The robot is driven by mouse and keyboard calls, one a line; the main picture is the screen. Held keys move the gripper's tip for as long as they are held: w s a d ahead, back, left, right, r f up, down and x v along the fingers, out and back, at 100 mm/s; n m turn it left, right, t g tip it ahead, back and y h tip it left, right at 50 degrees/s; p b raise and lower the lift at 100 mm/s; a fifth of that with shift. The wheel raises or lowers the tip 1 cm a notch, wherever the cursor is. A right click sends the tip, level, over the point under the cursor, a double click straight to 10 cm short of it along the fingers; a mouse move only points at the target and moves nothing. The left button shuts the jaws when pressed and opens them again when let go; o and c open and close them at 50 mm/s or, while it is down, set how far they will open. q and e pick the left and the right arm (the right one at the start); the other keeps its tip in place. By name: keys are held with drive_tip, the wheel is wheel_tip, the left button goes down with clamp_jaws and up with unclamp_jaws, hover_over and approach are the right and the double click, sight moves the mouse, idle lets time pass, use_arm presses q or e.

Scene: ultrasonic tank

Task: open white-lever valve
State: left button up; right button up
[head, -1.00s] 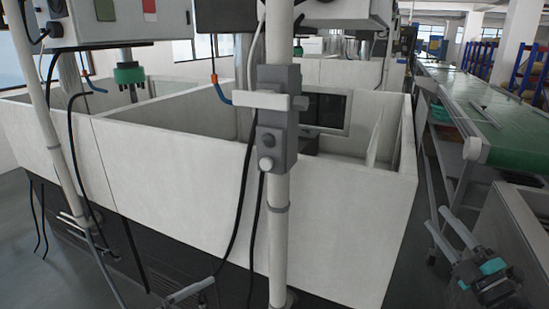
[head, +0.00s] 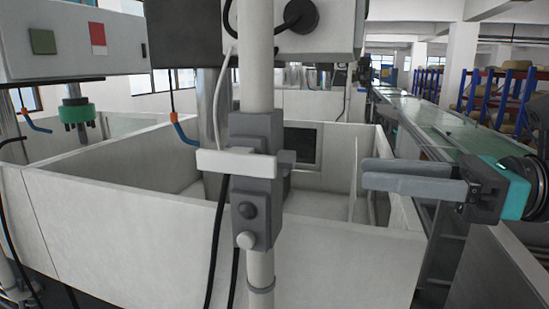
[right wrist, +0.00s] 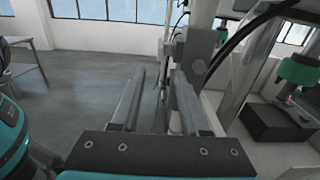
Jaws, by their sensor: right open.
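The valve is a grey block (head: 255,190) on a white upright pipe (head: 259,75). In the right wrist view the gripper (right wrist: 160,75) is open and empty, and the grey valve block (right wrist: 196,50) shows beyond the fingertips. Two round knobs (head: 246,228) sit below the lever. My left gripper is not in view.
White tank walls (head: 110,215) stand behind the pipe. A control box (head: 300,35) is above the valve and another box (head: 70,45) is at upper left. Black cables hang beside the pipe. A green conveyor (head: 440,130) runs behind my right arm.

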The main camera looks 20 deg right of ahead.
sight(276, 162)
drive_tip(key=p+x, duration=0.3)
drive_tip(key=x, duration=0.7)
drive_tip(key=shift+w+a+r, duration=0.15)
drive_tip(key=shift+w, duration=0.05)
drive_tip(key=shift+p+x, duration=0.55)
drive_tip(key=shift+x, duration=0.7)
drive_tip(key=shift+c, duration=0.4)
clamp_jaws()
